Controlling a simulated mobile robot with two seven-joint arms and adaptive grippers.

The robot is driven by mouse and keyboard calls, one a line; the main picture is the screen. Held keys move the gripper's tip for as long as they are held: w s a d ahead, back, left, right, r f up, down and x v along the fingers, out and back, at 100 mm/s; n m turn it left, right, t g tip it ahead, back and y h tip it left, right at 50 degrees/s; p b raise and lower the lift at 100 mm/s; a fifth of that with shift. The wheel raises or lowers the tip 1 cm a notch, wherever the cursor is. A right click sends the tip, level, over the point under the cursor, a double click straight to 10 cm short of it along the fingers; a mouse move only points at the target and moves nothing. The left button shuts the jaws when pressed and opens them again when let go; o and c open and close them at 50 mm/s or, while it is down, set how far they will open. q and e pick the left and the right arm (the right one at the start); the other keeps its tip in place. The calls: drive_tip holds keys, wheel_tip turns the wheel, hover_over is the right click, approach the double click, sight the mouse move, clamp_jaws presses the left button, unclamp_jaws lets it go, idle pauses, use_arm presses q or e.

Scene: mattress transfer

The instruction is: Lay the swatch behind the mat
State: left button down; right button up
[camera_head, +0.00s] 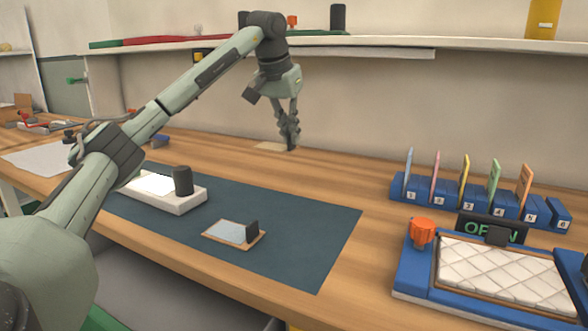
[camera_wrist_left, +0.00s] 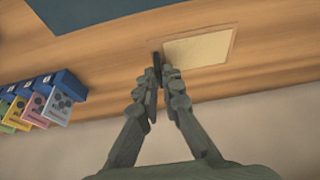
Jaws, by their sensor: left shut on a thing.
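A cream swatch with a thin brown border (camera_head: 270,146) is behind the dark blue-grey mat (camera_head: 310,225), near the back wall. It also shows in the left wrist view (camera_wrist_left: 205,48), flat and at or very near the wood tabletop; I cannot tell a small gap. My left gripper (camera_head: 291,144) points down at the swatch's right end. In the left wrist view my left gripper (camera_wrist_left: 162,78) is shut on the swatch's dark upright tab. The mat's edge (camera_wrist_left: 95,8) shows at the top there, apart from the swatch. My right gripper is not in view.
On the mat are a white block with a dark knob (camera_head: 183,182) and a pale blue plate with a black tab (camera_head: 231,232). A blue rack (camera_head: 440,195) with coloured cards and a blue quilted-pad fixture (camera_head: 415,275) stand right. A shelf (camera_head: 370,44) overhangs the back.

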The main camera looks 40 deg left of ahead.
use_arm(q)
drive_tip(key=w+d+f, duration=0.3)
drive_tip(key=w+d, duration=0.1)
drive_tip(key=d, duration=0.1)
drive_tip(key=w+d+f, duration=0.1)
drive_tip(key=d+f, duration=0.1)
drive_tip(key=shift+w+d+f, duration=0.35)
drive_tip(key=shift+w, duration=0.05)
wheel_tip(320, 180, down, 4)
drive_tip(key=shift+r+p, duration=0.25)
drive_tip(key=shift+p, duration=0.05)
drive_tip(key=shift+f, duration=0.35)
drive_tip(key=c, duration=2.2)
unclamp_jaws()
drive_tip(key=shift+f, duration=0.1)
drive_tip(key=o, duration=0.5)
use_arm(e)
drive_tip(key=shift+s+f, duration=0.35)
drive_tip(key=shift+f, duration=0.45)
use_arm(q)
drive_tip(key=shift+w, duration=0.1)
drive_tip(key=v, duration=1.2)
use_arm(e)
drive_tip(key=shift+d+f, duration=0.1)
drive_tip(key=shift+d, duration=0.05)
